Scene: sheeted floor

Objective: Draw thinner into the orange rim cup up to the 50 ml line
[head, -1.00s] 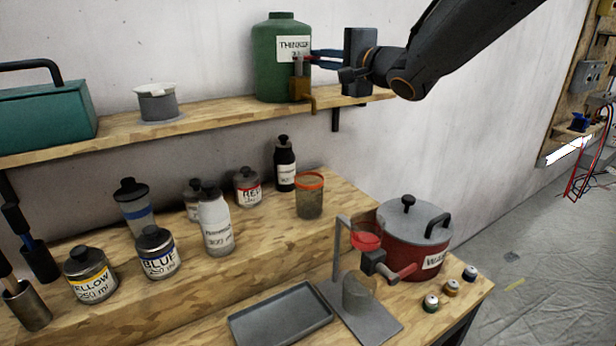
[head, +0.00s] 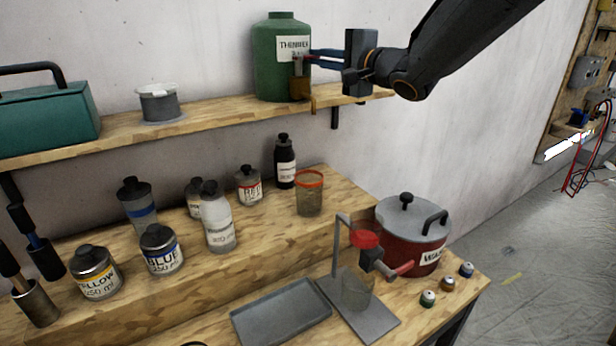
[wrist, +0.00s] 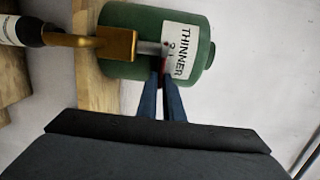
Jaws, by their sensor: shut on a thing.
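The green thinner container (head: 282,62) stands upright on the upper shelf, its white label facing out. A brass tap (head: 300,86) is at its front; the tap also shows in the wrist view (wrist: 118,43). My gripper (head: 312,58) is at the tap, its blue fingers shut on the small red tap lever (wrist: 164,66). The fingertips partly hide the lever. The orange rim cup (head: 310,196) stands upright on the wooden step below the shelf, right of the black bottle. It looks brownish and see-through; I cannot make out its level or the 50 ml line. No falling stream is clear.
Several paint cans and bottles, including blue (head: 161,250) and yellow (head: 95,273), stand left of the cup. A teal toolbox (head: 45,115) is on the shelf.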

